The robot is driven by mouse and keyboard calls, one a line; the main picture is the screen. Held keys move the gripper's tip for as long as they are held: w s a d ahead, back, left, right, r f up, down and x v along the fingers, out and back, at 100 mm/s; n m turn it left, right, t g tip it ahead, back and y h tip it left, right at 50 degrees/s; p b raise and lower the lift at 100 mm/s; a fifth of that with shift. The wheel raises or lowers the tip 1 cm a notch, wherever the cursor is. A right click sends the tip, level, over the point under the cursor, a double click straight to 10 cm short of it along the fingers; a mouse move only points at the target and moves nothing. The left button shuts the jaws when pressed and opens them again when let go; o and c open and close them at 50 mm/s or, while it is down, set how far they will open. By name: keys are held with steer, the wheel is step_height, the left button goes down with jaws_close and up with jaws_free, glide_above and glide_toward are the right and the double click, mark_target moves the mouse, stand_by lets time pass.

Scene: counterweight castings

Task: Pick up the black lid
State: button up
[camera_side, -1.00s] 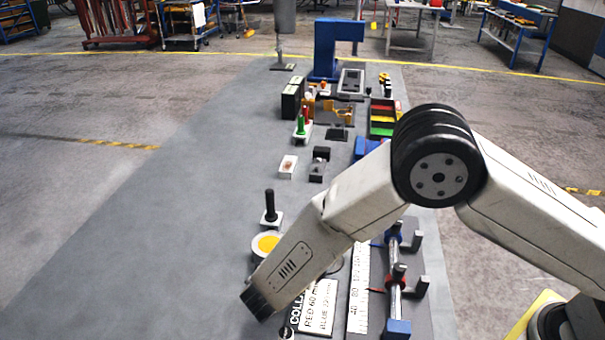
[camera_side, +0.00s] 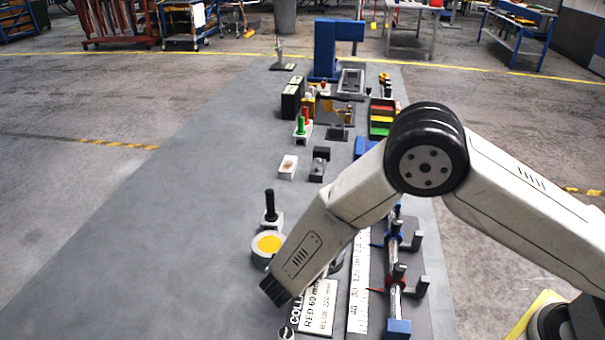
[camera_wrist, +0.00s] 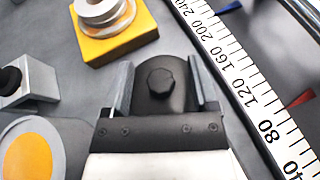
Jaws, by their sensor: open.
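The black lid (camera_wrist: 152,98), a dark round piece with a faceted knob on top, is in the middle of the wrist view. My gripper (camera_wrist: 160,64) is open, with one finger on each side of the lid and its knob. Gaps show between the fingers and the knob; I cannot tell whether either finger touches the lid's edge. The gripper body covers the lid's near part. In the side view my arm hides the fingers, and a dark rounded edge beside the arm may be the lid.
A yellow block with silver discs (camera_wrist: 112,38) stands beyond the lid at left. A yellow-centred round piece (camera_side: 268,244) and a black post on a pale base (camera_side: 270,212) are left of my arm. A white ruler (camera_side: 358,285) and a rod fixture (camera_side: 395,265) lie right.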

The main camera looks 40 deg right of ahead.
jaws_close()
steer(key=shift+r, duration=0.2)
steer(key=shift+r, duration=0.8)
steer(key=s+d+r, duration=0.3)
steer(key=s+r, duration=0.8)
steer(key=s, duration=0.2)
steer(key=shift+s, duration=0.35)
